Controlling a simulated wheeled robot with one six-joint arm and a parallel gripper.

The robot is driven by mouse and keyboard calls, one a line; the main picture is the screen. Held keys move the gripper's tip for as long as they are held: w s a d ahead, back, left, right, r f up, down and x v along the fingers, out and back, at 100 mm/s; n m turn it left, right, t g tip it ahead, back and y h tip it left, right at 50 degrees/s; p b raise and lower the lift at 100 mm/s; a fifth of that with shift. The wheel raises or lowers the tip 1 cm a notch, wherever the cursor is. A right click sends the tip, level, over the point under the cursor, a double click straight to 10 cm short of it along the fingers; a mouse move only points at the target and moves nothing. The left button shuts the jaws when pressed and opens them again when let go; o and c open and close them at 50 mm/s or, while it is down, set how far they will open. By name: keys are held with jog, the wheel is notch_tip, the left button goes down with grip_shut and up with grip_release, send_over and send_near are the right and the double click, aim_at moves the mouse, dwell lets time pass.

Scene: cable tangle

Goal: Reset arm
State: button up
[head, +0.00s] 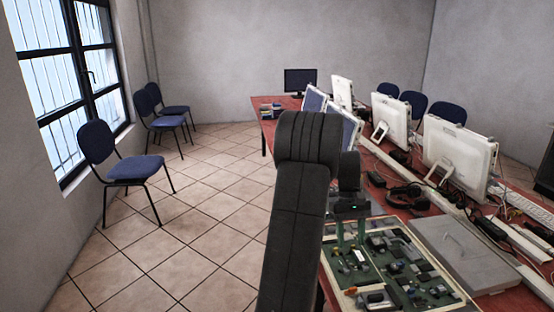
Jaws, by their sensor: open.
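My dark arm rises through the lower middle of the head view and bends over at its top. My gripper (351,236) hangs down to the right of the arm, in front of or above green circuit boards (350,268) at the near end of the red table. Its two fingers are apart and I see nothing between them. Whether the fingertips touch the boards I cannot tell. The arm hides part of the table's left edge.
The red table (283,131) carries several white monitors (459,155), a grey case (458,255), dark headphones (407,195) and cables. Blue chairs (134,168) stand by the window on the left.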

aim_at(351, 288)
jog(key=x, duration=1.3)
jog(key=shift+s+f, duration=0.1)
jog(key=v, duration=1.4)
jog(key=x, duration=1.3)
jog(key=shift+s+f, duration=0.2)
jog(key=shift+f, duration=0.1)
jog(key=shift+a+f+n, duration=0.1)
jog(key=shift+f+n, duration=0.2)
jog(key=n, duration=0.1)
jog(key=n+h+b, duration=0.1)
jog(key=n, duration=0.1)
jog(key=shift+s+a+n, duration=0.1)
jog(key=shift+a+n, duration=0.15)
jog(key=shift+n, duration=0.05)
jog(key=n+b, duration=0.1)
jog(key=n, duration=0.1)
jog(key=n+t+h+b, duration=0.1)
jog(key=n, duration=0.1)
jog(key=n+h+b, duration=0.1)
jog(key=shift+s+a+n+t, duration=0.25)
jog(key=shift+n+t, duration=0.15)
jog(key=v, duration=0.9)
jog(key=shift+r+n+p, duration=0.15)
jog(key=shift+n+p, duration=0.15)
jog(key=shift+p, duration=0.15)
